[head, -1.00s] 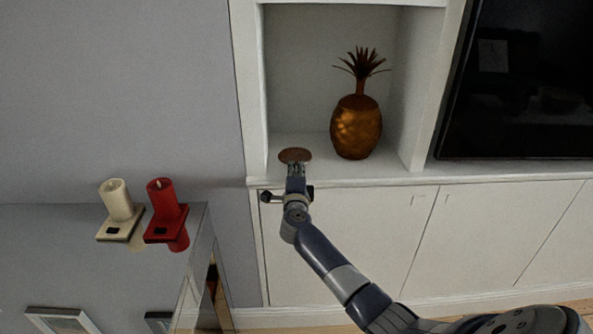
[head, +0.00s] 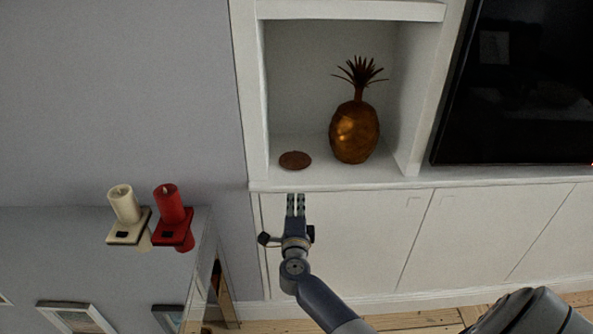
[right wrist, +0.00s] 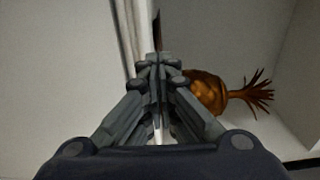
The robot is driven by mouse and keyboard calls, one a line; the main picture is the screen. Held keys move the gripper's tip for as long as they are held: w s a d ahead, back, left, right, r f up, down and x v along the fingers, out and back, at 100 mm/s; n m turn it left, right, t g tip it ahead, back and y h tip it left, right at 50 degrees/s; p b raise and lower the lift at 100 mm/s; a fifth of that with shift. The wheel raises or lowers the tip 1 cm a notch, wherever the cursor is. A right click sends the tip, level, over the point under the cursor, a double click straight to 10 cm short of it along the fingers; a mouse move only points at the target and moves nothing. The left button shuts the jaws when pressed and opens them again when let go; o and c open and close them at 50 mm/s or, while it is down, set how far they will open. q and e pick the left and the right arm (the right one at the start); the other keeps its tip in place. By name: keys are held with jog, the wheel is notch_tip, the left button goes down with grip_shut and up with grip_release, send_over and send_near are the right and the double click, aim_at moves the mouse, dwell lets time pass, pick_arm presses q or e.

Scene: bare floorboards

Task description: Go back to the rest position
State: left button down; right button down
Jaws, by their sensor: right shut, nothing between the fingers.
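My right gripper (head: 296,205) is in front of the white cabinet, a little below and apart from the shelf edge. It is shut and empty; its fingers also show together in the right wrist view (right wrist: 158,70). A round brown disc (head: 295,160) lies flat on the shelf, just beyond the fingertips. A golden pineapple ornament (head: 355,132) stands upright to the right of the disc, and it shows in the right wrist view (right wrist: 208,92) too. My left gripper is not in view.
The white shelf niche (head: 300,60) sits above closed cabinet doors (head: 350,240). A black television screen (head: 520,80) is at the right. A white candle (head: 124,204) and a red candle (head: 169,204) stand on small holders at the left. Wooden floor (head: 430,317) shows at the bottom.

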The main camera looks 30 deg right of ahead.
jog(key=shift+s+a, duration=0.2)
jog(key=shift+s, duration=0.15)
jog(key=s+a+f+n+g+y, duration=0.1)
jog(key=s+a+f+n+y, duration=0.35)
jog(key=f, duration=0.75)
jog(key=s+a+f+n+g+y, duration=0.2)
jog(key=s+a+f+n, duration=0.3)
jog(key=s+f+n, duration=0.45)
jog(key=s+a+f+n+g+y, duration=0.1)
jog(key=s+a+f+n+y, duration=0.3)
jog(key=f, duration=0.9)
jog(key=s+f+n+g, duration=0.3)
jog(key=s+f, duration=0.2)
jog(key=s, duration=0.6)
jog(key=s+f+n+g, duration=0.3)
jog(key=s+f, duration=0.3)
jog(key=s, duration=0.5)
jog(key=s+f+n+g, duration=0.3)
jog(key=s+f+g, duration=0.1)
jog(key=s, duration=0.8)
jog(key=shift+a+f, duration=0.15)
jog(key=shift+f, duration=0.75)
